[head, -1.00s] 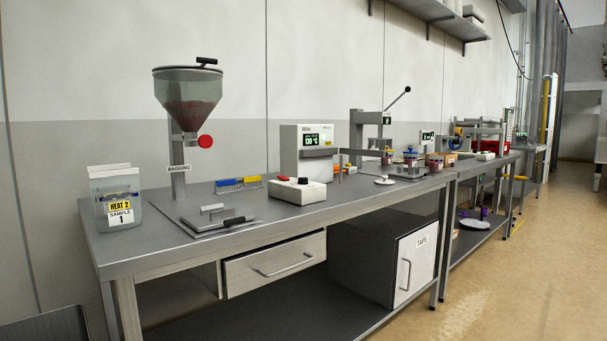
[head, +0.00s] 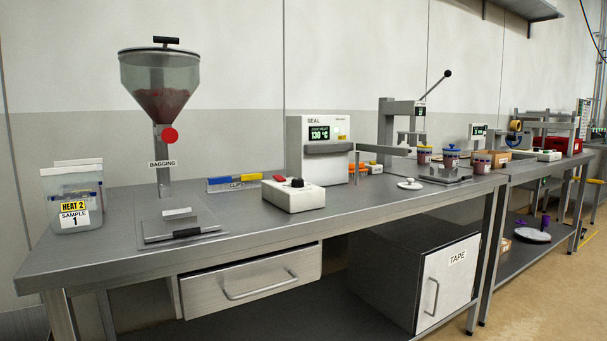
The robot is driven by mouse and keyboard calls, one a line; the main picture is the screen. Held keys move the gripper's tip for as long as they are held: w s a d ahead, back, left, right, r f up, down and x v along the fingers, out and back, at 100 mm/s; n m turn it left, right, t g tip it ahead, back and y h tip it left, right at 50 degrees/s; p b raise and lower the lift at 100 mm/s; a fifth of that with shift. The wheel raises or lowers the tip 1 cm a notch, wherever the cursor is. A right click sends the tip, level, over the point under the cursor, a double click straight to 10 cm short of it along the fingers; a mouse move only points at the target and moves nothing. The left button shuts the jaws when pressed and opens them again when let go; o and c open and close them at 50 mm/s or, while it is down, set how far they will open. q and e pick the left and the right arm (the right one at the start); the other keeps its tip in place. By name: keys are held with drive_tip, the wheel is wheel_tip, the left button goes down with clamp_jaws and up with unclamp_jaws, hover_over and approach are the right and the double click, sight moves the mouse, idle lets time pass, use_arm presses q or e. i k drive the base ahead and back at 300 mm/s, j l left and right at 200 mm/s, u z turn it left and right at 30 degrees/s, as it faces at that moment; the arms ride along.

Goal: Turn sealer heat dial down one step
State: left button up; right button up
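The sealer (head: 304,155), a white box labelled SEAL, stands at the back of the steel bench. Its green display (head: 319,132) reads 130 °C, and a grey bar crosses its front. In front of it lies a low white control box (head: 294,198) with a black knob (head: 298,183) on top and a red part at its left. I cannot tell from here whether this knob is the heat dial, or read its setting. A bag with a yellow HEAT 2 label (head: 73,207) and a SAMPLE 1 label stands at the bench's left end. Neither gripper is in view.
The bagging hopper (head: 160,85) rises at the left, with a flat plate and bar (head: 182,230) before it. A press (head: 405,125) and jars stand further right. The bench's front edge is clear.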

sight(296, 183)
drive_tip(key=i+l+u, duration=0.1)
drive_tip(key=l, duration=0.25)
drive_tip(key=i+l+u, duration=0.1)
drive_tip(key=l, duration=0.3)
drive_tip(key=i+l+u, duration=0.1)
drive_tip(key=i+l, duration=0.15)
drive_tip(key=l, duration=0.15)
